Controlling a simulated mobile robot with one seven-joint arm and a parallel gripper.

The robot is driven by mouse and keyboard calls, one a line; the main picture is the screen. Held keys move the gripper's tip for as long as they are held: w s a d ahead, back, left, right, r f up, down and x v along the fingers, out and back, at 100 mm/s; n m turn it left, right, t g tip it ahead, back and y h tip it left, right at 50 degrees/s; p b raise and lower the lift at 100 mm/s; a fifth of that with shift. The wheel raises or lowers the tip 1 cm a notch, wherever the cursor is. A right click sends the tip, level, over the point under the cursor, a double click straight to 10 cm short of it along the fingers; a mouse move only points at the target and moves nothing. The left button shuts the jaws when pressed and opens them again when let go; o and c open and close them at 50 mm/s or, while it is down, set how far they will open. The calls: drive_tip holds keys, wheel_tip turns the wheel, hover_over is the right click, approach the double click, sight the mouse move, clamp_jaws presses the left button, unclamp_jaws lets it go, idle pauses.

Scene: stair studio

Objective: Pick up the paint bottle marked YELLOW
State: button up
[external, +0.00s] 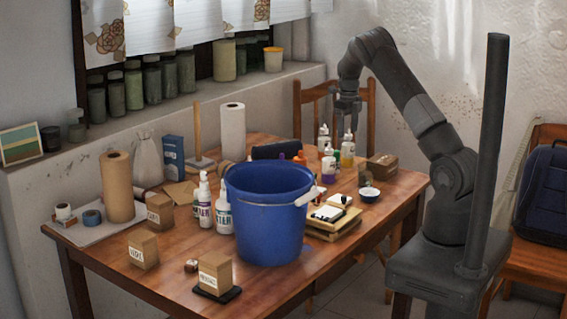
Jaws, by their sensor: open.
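A bottle with yellow contents and a pale top (347,152) stands at the far right part of the wooden table. Its label is too small to read. A bottle with purple contents (328,166) stands just in front and to the left of it, and a white bottle (323,138) stands behind. My gripper (347,118) points down above the yellow bottle, open, with nothing seen between its fingers. Whether the fingertips are level with the bottle's top cannot be told from this view.
A large blue bucket (268,220) stands at the table's front middle. A brown box (381,166) and a small white bowl (369,194) are right of the bottles. An orange-topped bottle (299,159) stands to their left. A wooden chair (303,100) stands behind the table.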

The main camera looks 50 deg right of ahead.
sight(349, 135)
drive_tip(key=f, duration=0.5)
drive_tip(key=shift+s+d+f, duration=0.1)
drive_tip(key=shift+s+f, duration=0.05)
drive_tip(key=shift+s, duration=0.1)
drive_tip(key=c, duration=1.1)
drive_tip(key=shift+c, duration=0.2)
